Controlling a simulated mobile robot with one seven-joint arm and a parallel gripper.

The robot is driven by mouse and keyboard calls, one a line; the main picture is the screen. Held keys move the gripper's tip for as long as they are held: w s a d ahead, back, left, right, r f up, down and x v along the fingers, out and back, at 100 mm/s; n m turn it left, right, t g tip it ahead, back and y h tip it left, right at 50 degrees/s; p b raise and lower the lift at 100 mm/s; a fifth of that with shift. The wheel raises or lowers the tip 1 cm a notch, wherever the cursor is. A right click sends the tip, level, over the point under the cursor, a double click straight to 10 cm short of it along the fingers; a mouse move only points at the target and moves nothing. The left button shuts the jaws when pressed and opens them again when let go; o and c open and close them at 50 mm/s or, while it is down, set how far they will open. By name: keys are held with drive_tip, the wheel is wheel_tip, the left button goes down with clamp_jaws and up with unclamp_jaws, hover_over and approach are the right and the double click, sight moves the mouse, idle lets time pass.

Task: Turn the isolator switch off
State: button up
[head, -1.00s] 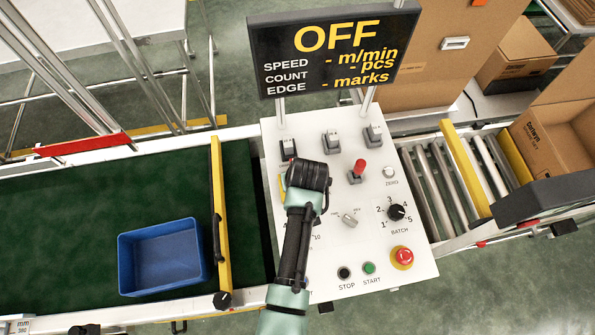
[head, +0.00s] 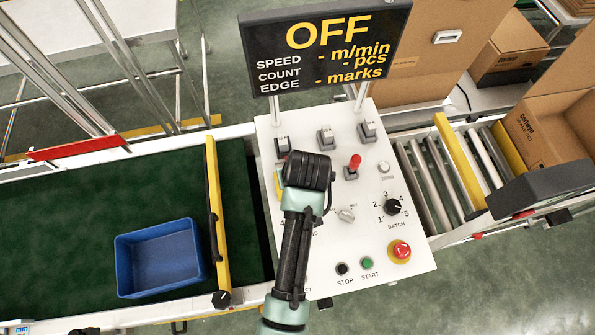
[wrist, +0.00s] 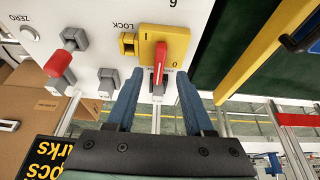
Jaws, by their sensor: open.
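The isolator switch is a red handle (wrist: 160,62) on a yellow plate (wrist: 178,42), seen in the wrist view on the white control panel. The handle lies lengthwise in the picture, toward my gripper. My gripper (wrist: 160,76) is open, its two blue fingers one on each side of the handle's line, with a gap on both sides. I cannot tell how deep the fingertips reach. In the head view my gripper (head: 308,172) covers most of the switch; only a sliver of the yellow plate (head: 278,184) shows at its left.
A red-tipped lever (head: 354,162), grey switches (head: 326,138), a batch knob (head: 393,207) and a red emergency stop (head: 400,250) share the panel. The display (head: 325,52) above reads OFF. A blue bin (head: 160,260) sits on the green belt (head: 60,230) at left.

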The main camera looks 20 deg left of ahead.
drive_tip(key=v, duration=0.6)
drive_tip(key=shift+s+r, duration=0.2)
drive_tip(key=shift+r, duration=0.15)
drive_tip(key=shift+d, duration=0.1)
drive_tip(key=w+d+r+m+t, duration=0.1)
drive_tip(key=w+r+t, duration=0.3)
drive_tip(key=r, duration=0.6)
drive_tip(key=w+d+r+m+t, duration=0.15)
drive_tip(key=w+r+t, duration=0.3)
drive_tip(key=r, duration=0.55)
drive_tip(key=w+d+r+m+t, duration=0.1)
drive_tip(key=w+d+r+t, duration=0.3)
drive_tip(key=r, duration=0.6)
drive_tip(key=s+d+r+m+t+h, duration=0.1)
drive_tip(key=s+r+t, duration=0.2)
drive_tip(key=r, duration=0.7)
drive_tip(key=s+d+r+m+t, duration=0.1)
drive_tip(key=s+r+t, duration=0.3)
drive_tip(key=r, duration=0.7)
drive_tip(key=s+d+r+m+t+h, duration=0.1)
drive_tip(key=s+r+t, duration=0.3)
drive_tip(key=r, duration=0.6)
drive_tip(key=shift+s+d+r+h, duration=0.2)
drive_tip(key=shift+s+d+h, duration=0.1)
drive_tip(key=shift+s+d, duration=0.65)
